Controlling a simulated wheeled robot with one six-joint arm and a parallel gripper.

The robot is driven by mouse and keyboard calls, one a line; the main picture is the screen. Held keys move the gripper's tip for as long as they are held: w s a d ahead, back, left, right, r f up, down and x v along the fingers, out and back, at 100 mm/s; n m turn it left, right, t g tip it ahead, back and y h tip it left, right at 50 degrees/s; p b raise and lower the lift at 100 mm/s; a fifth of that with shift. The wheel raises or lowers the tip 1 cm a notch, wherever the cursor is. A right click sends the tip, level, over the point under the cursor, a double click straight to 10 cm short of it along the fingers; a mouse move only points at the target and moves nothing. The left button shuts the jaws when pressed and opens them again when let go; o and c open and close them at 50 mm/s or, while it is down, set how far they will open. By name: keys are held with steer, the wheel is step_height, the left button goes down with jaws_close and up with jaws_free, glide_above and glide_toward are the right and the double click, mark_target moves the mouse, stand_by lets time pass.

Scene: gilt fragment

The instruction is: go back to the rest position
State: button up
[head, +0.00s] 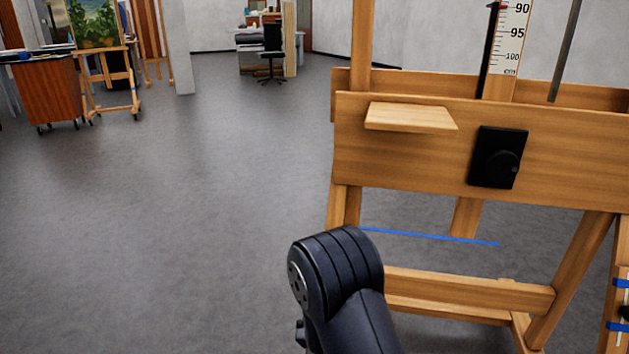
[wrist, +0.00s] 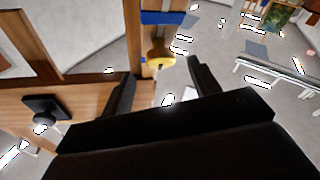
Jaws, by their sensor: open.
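My gripper (wrist: 160,90) shows in the wrist view, its two dark fingers spread apart with nothing between them. In the head view my dark arm rises at the bottom centre, and the gripper itself is not seen there. A wooden easel (head: 560,150) stands close on the right in the head view, with a small wooden ledge (head: 410,117) and a black knob plate (head: 497,157) on its crossbeam. In the wrist view the same kind of black knob plate (wrist: 45,108) shows at the left, beside the gripper.
A blue line (head: 430,236) shows behind the easel's legs. A wooden cabinet on wheels (head: 52,95) and an easel with a painting (head: 108,85) stand at the far left. A black chair (head: 271,55) is at the back. The grey floor (head: 200,180) left of the easel is clear.

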steer(key=x, duration=0.4)
steer(key=shift+w+b, duration=0.25)
steer(key=shift+b, duration=0.05)
steer(key=shift+n+y, duration=0.3)
steer(key=shift+n, duration=0.1)
steer(key=shift+a+m, duration=0.1)
steer(key=shift+m, duration=0.2)
